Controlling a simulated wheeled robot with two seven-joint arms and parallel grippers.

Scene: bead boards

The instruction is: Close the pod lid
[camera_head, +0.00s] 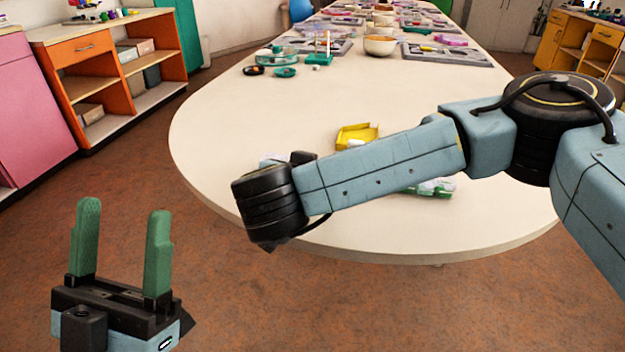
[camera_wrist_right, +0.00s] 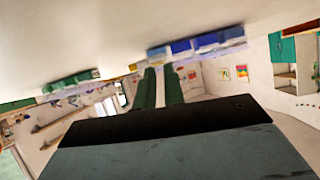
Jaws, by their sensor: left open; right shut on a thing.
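My left gripper (camera_head: 122,245) is open and empty, over the floor left of the table. My right gripper (camera_wrist_right: 162,72) shows in the right wrist view, its green fingers close together with their tips at a small blue-grey piece (camera_wrist_right: 158,55). I cannot tell whether this piece is the pod lid. In the head view my right arm hides the right fingers. A pale blue thing (camera_head: 270,161) shows partly behind that arm's end. A yellow open tray-like piece (camera_head: 357,134) lies on the table behind the arm. I cannot make out the pod for certain.
The white table (camera_head: 225,125) has bare room at its left and front. A green and white thing (camera_head: 436,188) lies partly hidden under my right arm. Bowls (camera_head: 380,46), trays and green dishes (camera_head: 285,72) stand farther back. An orange shelf (camera_head: 115,75) stands left.

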